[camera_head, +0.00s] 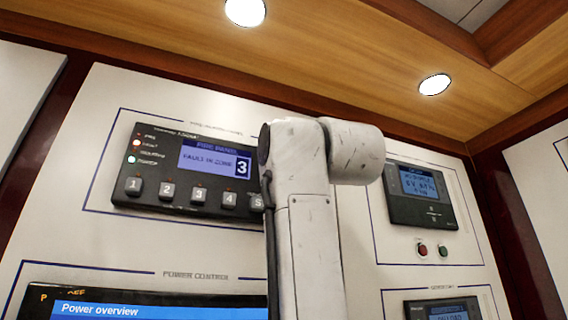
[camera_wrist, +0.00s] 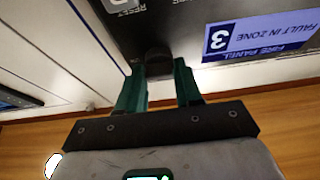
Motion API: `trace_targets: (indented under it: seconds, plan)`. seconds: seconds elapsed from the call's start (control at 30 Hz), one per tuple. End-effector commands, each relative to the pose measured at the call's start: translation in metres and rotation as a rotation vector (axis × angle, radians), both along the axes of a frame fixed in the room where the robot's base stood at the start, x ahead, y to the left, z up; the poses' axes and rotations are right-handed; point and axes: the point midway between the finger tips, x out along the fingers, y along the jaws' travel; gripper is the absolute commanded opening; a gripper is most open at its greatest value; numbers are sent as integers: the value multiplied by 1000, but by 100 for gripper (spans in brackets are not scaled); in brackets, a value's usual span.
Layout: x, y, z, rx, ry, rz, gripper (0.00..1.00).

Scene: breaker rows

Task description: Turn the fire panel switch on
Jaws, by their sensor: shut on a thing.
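The fire panel (camera_head: 170,172) is a dark box on the white wall. Its blue screen (camera_head: 212,160) reads "FIRE PANEL FAULT IN ZONE 3", and numbered buttons run along its lower edge. My arm covers its right end in the head view. In the wrist view the panel (camera_wrist: 192,25) appears upside down. A dark knob-like switch (camera_wrist: 157,58) stands out from its edge. My gripper (camera_wrist: 160,70) has its green fingers on both sides of this switch and is shut on it. The switch's exact position cannot be read. The gripper is hidden in the head view.
A smaller dark panel (camera_head: 421,193) with red and green buttons below is at right. Another unit (camera_head: 443,309) sits under it. A "Power overview" screen (camera_head: 150,308) is at lower left. A reset button (camera_wrist: 125,4) is close to my gripper.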

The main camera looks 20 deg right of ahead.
Motion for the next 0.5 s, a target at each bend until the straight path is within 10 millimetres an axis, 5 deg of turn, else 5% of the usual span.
trace_targets:
  seconds: [0.1,0.13,0.37,0.5]
  plan:
    - [2,0,-3,2,8,1,4]
    - [2,0,-3,1,8,1,38]
    - [1,0,-1,1,4,1,60]
    - [1,0,-1,0,2,1,60]
